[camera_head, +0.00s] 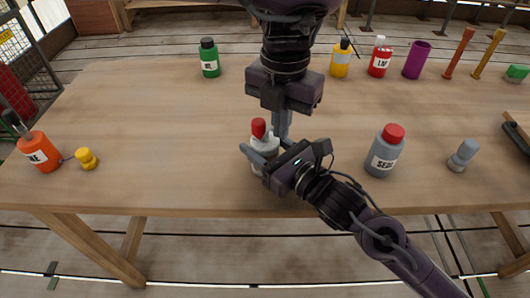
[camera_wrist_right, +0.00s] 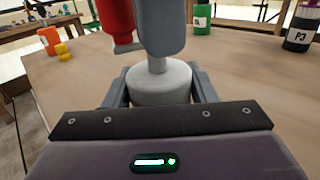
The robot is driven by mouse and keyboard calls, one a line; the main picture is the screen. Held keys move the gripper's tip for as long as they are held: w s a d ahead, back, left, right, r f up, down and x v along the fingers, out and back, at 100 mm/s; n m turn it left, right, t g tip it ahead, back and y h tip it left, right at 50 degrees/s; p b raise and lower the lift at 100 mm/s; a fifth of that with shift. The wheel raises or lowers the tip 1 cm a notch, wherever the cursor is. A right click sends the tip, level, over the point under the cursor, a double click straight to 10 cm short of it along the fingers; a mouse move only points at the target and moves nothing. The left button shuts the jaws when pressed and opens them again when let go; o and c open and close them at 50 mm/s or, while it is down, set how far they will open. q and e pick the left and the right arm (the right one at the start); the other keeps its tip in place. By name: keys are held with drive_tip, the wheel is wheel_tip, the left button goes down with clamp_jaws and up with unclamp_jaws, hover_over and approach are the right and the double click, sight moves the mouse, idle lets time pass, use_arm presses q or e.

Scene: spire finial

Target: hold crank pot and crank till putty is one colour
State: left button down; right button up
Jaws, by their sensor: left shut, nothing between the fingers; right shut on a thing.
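The crank pot (camera_head: 262,160) stands on the wooden table, a pale grey pot with a red-knobbed crank (camera_head: 259,128) on top. My right gripper (camera_head: 264,162) comes from the lower right and is shut around the pot. In the right wrist view the grey pot body (camera_wrist_right: 160,85) sits between its fingers. My left gripper (camera_head: 283,125) reaches down from above, shut and empty, beside the red knob. In the right wrist view its grey fingers (camera_wrist_right: 160,28) are right of the red knob (camera_wrist_right: 115,22); contact is unclear. The putty and its colour are hidden.
An orange bottle (camera_head: 38,150) and yellow piece (camera_head: 87,159) stand left. A grey red-capped bottle (camera_head: 385,151) and small grey piece (camera_head: 464,155) stand right. Green (camera_head: 209,58), yellow (camera_head: 341,58) and red (camera_head: 379,57) bottles and a purple cup (camera_head: 417,60) line the back.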

use_arm(q)
drive_tip(key=shift+a, duration=0.15)
drive_tip(key=shift+a, duration=0.5)
drive_tip(key=shift+w+d, duration=0.1)
drive_tip(key=shift+d, duration=0.05)
idle(0.4)
wheel_tip(320, 180, up, 7)
drive_tip(key=shift+d, duration=0.25)
idle(0.6)
